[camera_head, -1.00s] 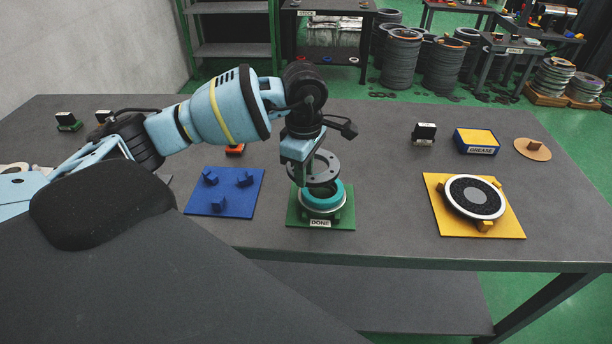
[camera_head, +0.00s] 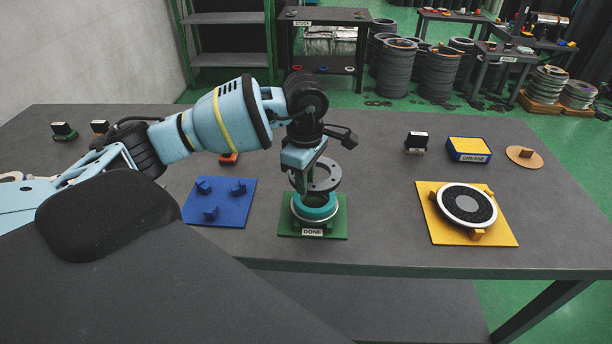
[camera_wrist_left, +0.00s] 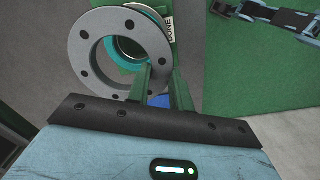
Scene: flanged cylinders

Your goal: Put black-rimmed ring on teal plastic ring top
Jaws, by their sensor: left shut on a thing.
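The black-rimmed ring (camera_head: 328,182) is a grey flat ring with bolt holes and a dark edge. My left gripper (camera_head: 303,178) is shut on its near-left side and holds it tilted above the teal plastic ring (camera_head: 314,212). A gap shows between the two rings. The teal ring sits in a silver-rimmed part on a green plate (camera_head: 288,229) labelled DONE. In the left wrist view the held ring (camera_wrist_left: 83,48) lies beyond the fingers (camera_wrist_left: 157,78), and part of the teal ring (camera_wrist_left: 118,76) shows through its hole.
A blue plate (camera_head: 237,212) with several pegs lies left of the green plate. A yellow plate (camera_head: 447,236) with a white-rimmed black disc (camera_head: 467,204) lies right. A GREASE box (camera_head: 468,150), a stamp-like block (camera_head: 416,143) and a tan disc (camera_head: 524,157) stand behind it.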

